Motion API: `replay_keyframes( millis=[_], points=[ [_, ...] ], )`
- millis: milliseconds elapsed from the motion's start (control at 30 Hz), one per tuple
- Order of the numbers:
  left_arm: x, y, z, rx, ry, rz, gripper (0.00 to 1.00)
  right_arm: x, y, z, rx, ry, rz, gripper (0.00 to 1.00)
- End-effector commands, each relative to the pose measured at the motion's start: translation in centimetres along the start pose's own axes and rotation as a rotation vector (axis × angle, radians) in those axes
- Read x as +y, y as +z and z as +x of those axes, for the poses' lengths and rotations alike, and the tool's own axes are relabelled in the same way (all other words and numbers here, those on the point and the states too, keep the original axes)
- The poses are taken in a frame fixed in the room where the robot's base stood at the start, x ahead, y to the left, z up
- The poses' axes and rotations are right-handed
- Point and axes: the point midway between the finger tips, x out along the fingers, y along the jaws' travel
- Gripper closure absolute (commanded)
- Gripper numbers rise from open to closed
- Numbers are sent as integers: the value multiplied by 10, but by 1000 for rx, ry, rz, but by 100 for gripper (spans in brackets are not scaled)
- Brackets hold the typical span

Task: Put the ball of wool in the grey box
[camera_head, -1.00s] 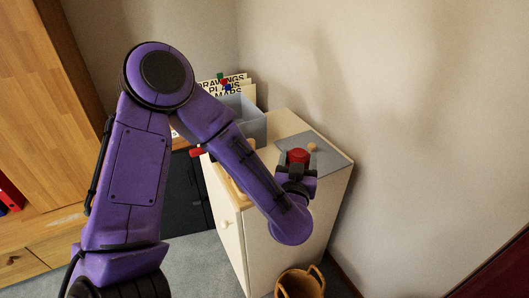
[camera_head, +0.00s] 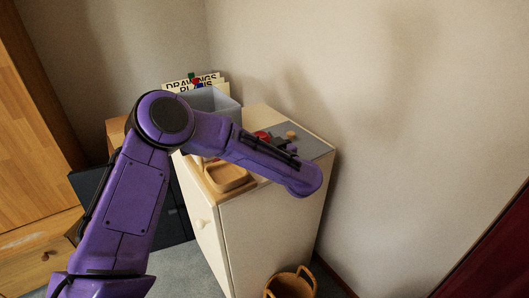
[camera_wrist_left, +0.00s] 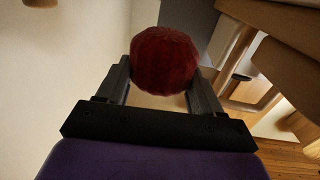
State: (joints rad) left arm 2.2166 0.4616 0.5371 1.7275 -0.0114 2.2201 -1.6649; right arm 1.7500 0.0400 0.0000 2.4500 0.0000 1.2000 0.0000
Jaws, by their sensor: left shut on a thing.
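The red ball of wool (camera_head: 262,135) is in my left gripper (camera_head: 268,139), mostly hidden behind my purple forearm in the head view. The left wrist view shows the ball (camera_wrist_left: 164,61) clamped between the two dark fingers of the left gripper (camera_wrist_left: 160,75). The grey box (camera_head: 223,107) stands open-topped at the back of the cream cabinet top, left of and beyond the gripper. The ball is outside the box. My right gripper is not in view.
A grey mat (camera_head: 313,145) with a small tan knob-like object (camera_head: 291,134) lies on the cabinet (camera_head: 240,225). A wooden tray (camera_head: 226,178) is at the front left. Signs (camera_head: 190,84) stand behind the box. A wicker basket (camera_head: 293,284) is on the floor.

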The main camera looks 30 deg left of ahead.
Motion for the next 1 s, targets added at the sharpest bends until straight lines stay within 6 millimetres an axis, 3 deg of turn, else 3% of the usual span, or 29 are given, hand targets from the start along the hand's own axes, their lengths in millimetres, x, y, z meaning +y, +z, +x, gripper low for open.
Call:
replay_keyframes(
  millis=[267,633,667,733,1000],
  points=[
    [7,39,5,0,1,1,64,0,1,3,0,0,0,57],
    [7,44,4,1,2,1,64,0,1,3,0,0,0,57],
    [7,44,4,1,2,0,31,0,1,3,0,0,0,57],
    [7,44,5,1,2,0,8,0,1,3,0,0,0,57],
    [7,43,5,1,1,-1,5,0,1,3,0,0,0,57]
  ],
)
